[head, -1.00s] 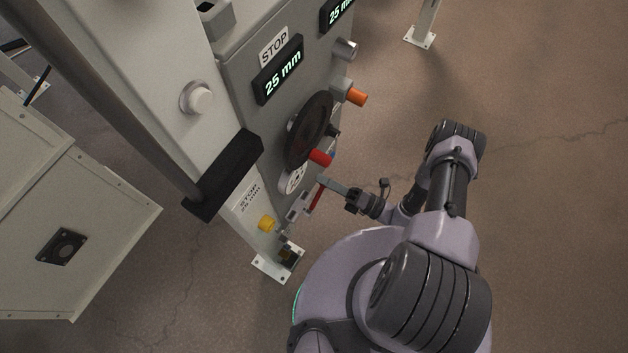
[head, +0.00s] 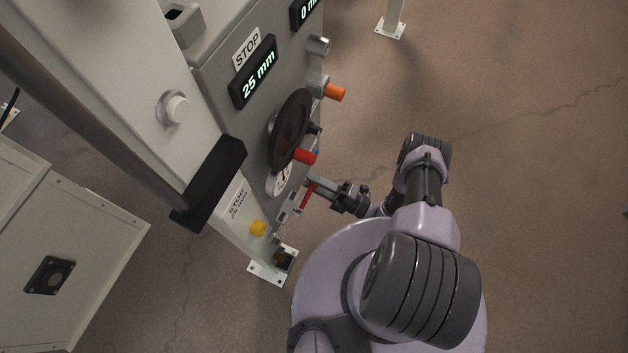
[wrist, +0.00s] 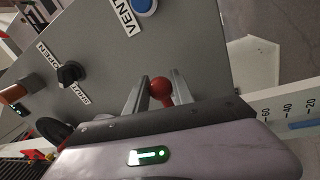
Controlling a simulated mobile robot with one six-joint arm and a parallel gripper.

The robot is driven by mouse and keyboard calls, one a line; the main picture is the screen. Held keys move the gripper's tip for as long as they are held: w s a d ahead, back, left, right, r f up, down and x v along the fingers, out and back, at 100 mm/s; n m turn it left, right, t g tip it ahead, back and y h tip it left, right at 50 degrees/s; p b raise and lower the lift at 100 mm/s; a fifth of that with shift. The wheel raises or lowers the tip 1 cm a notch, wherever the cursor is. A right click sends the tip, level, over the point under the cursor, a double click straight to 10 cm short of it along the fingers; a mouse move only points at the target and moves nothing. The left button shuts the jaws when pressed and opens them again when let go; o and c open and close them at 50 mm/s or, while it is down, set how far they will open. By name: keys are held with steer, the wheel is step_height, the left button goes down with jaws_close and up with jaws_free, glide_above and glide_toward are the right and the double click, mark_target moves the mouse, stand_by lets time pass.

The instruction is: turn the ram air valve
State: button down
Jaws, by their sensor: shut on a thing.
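A red-ended handle (head: 307,195) sits low on the grey machine panel in the head view; no label naming it as the ram air valve can be read. My gripper (head: 313,186) is at this handle, level with the lower panel. In the wrist view my gripper (wrist: 159,90) is shut on the red rounded end (wrist: 160,91), which sits between the two grey fingers.
The wrist view shows a black OPEN/SHUT knob (wrist: 70,73) and a blue VENT button (wrist: 144,6). Open floor lies right.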

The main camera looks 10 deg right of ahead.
steer(key=shift+s+a+f, duration=0.1)
steer(key=c, duration=1.1)
jaws_free()
steer(key=v, duration=0.7)
steer(key=shift+s+d, duration=0.15)
steer(key=shift+d, duration=0.1)
steer(key=shift+d, duration=0.1)
